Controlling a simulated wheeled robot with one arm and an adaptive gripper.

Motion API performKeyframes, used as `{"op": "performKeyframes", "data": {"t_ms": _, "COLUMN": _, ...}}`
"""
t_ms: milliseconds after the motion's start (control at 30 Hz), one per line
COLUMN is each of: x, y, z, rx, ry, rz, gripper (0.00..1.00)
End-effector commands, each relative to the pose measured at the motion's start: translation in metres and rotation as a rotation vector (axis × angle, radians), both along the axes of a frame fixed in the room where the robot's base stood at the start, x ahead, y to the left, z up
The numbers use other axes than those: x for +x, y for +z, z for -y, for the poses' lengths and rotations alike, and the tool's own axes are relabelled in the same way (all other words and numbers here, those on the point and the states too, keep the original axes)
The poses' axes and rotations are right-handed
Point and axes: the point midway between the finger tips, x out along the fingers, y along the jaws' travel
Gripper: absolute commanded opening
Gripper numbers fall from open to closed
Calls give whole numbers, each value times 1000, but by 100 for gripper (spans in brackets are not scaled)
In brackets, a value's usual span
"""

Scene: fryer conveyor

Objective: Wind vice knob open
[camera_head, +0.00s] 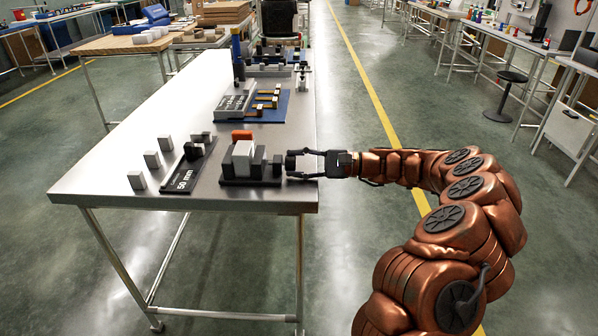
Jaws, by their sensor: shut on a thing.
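The vice (263,166) is a dark block assembly near the front right corner of the steel table. A light grey block (243,158) stands between its jaws. My gripper (291,163) reaches in from the right at the vice's right end and is shut on the knob there. The fingers cover most of the knob, so its shape and turn cannot be told. My copper arm stretches back to the right beyond the table edge.
A blue board (267,108) with fixtures is farther back. The table's (95,180) left side is bare.

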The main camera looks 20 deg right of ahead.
Motion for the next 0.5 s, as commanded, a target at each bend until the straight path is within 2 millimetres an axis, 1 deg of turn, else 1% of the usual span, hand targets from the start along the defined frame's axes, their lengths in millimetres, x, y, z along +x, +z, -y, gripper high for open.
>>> {"op": "performKeyframes", "data": {"t_ms": 33, "x": -2, "y": -4, "z": -4, "rx": -8, "ry": 12, "rz": 18, "gripper": 6}}
{"op": "performKeyframes", "data": {"t_ms": 200, "x": -2, "y": -2, "z": -3, "rx": -23, "ry": 11, "rz": 64, "gripper": 6}}
{"op": "performKeyframes", "data": {"t_ms": 500, "x": -2, "y": -1, "z": -3, "rx": -31, "ry": 12, "rz": 86, "gripper": 6}}
